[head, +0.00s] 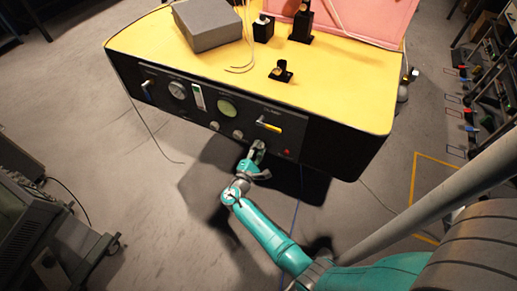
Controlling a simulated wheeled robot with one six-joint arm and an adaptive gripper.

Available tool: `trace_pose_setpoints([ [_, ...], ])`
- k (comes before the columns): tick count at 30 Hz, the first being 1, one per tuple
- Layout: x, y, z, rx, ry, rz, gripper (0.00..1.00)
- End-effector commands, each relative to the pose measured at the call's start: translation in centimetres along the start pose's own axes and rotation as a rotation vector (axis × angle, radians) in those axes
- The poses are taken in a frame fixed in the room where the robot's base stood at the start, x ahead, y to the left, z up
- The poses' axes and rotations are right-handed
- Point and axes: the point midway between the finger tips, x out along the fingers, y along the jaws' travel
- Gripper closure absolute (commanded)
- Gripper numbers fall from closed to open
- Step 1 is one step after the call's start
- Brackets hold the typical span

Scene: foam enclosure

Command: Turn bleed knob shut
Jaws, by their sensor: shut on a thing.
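The black front panel (160,103) of a yellow-topped bench faces me in the head view. My teal arm reaches up to it from below. My gripper (257,147) is at the panel's lower edge, right of two small pale knobs (238,134) and below a yellow-handled lever (268,126). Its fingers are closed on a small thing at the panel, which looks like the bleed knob. The fingers hide most of that knob, so its angle and label cannot be read.
A grey box (208,24) sits on the yellow top (340,90). Equipment stands at lower left. Thin cables cross the floor.

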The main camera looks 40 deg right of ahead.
Motion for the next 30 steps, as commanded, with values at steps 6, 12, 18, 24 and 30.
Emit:
trace_pose_setpoints([
  [6,0.01,-0.07,-0.01,0.176,-0.013,0.003,1.00],
  [12,0.00,-0.14,-0.05,0.295,-0.021,0.004,1.00],
  [18,-0.01,-0.19,-0.05,0.366,-0.026,0.005,1.00],
  [24,-0.02,-0.22,-0.05,0.395,-0.028,0.005,1.00],
  [30,-0.02,-0.23,-0.04,0.399,-0.028,0.005,1.00],
])
